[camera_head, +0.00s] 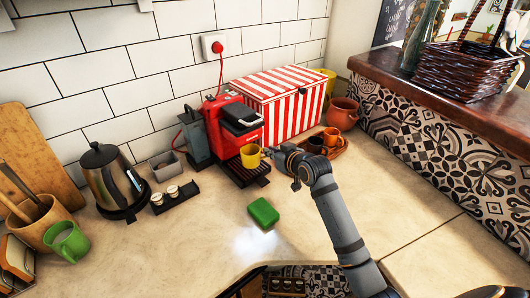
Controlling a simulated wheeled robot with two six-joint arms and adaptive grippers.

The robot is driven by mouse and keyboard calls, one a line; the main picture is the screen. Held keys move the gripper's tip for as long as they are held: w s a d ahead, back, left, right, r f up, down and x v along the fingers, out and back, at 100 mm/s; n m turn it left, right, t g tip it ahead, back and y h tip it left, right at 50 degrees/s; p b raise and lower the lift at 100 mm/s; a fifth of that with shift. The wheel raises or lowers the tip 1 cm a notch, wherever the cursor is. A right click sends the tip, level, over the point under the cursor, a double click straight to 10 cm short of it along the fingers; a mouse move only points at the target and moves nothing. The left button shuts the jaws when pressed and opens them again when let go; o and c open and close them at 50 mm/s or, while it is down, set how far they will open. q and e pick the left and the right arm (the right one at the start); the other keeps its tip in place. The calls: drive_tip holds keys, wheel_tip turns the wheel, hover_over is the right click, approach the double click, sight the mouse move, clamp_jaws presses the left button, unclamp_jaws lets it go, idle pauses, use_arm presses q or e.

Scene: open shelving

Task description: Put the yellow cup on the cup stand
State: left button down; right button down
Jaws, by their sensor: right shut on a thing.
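The yellow cup (251,157) is at the front of the red coffee machine (226,122), over or on its dark slatted drip tray (250,175); I cannot tell whether it touches the tray. My right gripper (268,153) reaches in from the lower right and is shut on the cup's right side. The fingers are small and partly hidden. No stand is clearly marked: the dark slatted tray lies right below the cup, and a wooden tray (340,150) with an orange cup (331,136) and a dark cup (316,145) is to the right. My left gripper is not in view.
A red-and-white striped box (283,105) stands behind. A green sponge (263,213) lies on the open counter in front. A kettle (112,180), a black holder with small cups (175,197) and a green mug (67,242) are left. A terracotta pot (343,114) is at the back right.

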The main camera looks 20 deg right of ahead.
drive_tip(key=w, duration=0.4)
drive_tip(key=shift+w+a, duration=0.15)
drive_tip(key=shift+a, duration=0.2)
drive_tip(key=shift+f+p, duration=0.45)
drive_tip(key=shift+f, duration=1.3)
drive_tip(key=c, duration=1.9)
unclamp_jaws()
drive_tip(key=shift+f, duration=0.15)
drive_tip(key=o, duration=0.4)
drive_tip(key=shift+o, duration=0.2)
